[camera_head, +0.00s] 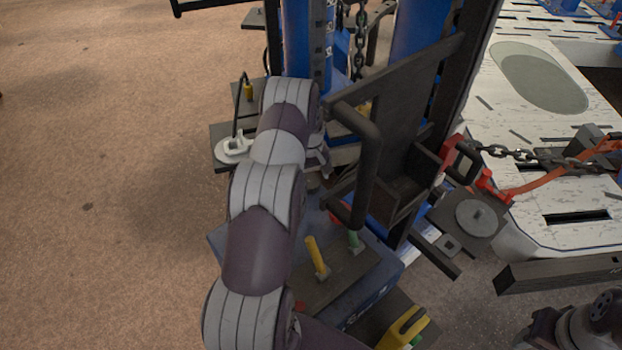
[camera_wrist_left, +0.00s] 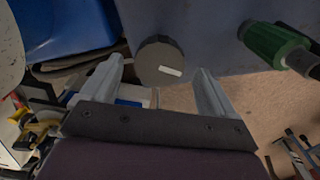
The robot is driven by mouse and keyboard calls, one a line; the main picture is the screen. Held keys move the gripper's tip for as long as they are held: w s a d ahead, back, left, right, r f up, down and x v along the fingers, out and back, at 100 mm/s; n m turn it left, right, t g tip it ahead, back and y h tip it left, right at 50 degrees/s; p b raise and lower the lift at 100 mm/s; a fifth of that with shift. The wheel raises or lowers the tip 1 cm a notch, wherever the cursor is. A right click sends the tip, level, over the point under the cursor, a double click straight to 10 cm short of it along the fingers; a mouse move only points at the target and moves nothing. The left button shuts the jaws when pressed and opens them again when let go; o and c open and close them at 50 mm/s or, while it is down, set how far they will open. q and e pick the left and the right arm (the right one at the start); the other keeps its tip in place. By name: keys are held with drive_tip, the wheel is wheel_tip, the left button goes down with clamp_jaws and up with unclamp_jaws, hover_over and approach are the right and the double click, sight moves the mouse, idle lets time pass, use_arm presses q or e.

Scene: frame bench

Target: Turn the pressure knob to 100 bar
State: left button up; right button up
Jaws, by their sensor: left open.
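The pressure knob (camera_wrist_left: 160,62) shows in the left wrist view as a dark round knob with a pale mark low on its face, right of its middle. It sits on a blue-grey panel (camera_wrist_left: 215,25). My left gripper (camera_wrist_left: 158,66) is open, with one finger on either side of the knob. I cannot tell whether the fingers touch it. In the head view my left gripper (camera_head: 318,160) is mostly hidden behind my own arm and a dark frame, and I cannot make out the knob there. My right gripper is not in view.
A green handle (camera_wrist_left: 272,43) sticks out right of the knob. In the head view, yellow (camera_head: 316,257) and green (camera_head: 354,240) levers stand on a blue unit. A dark handled frame (camera_head: 400,105) is close right of my left gripper. Open floor (camera_head: 100,200) lies left.

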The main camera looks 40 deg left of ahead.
sight(313, 180)
use_arm(q)
wheel_tip(313, 180, down, 2)
drive_tip(key=shift+f, duration=0.35)
drive_tip(key=c, duration=1.1)
drive_tip(key=shift+o, duration=0.2)
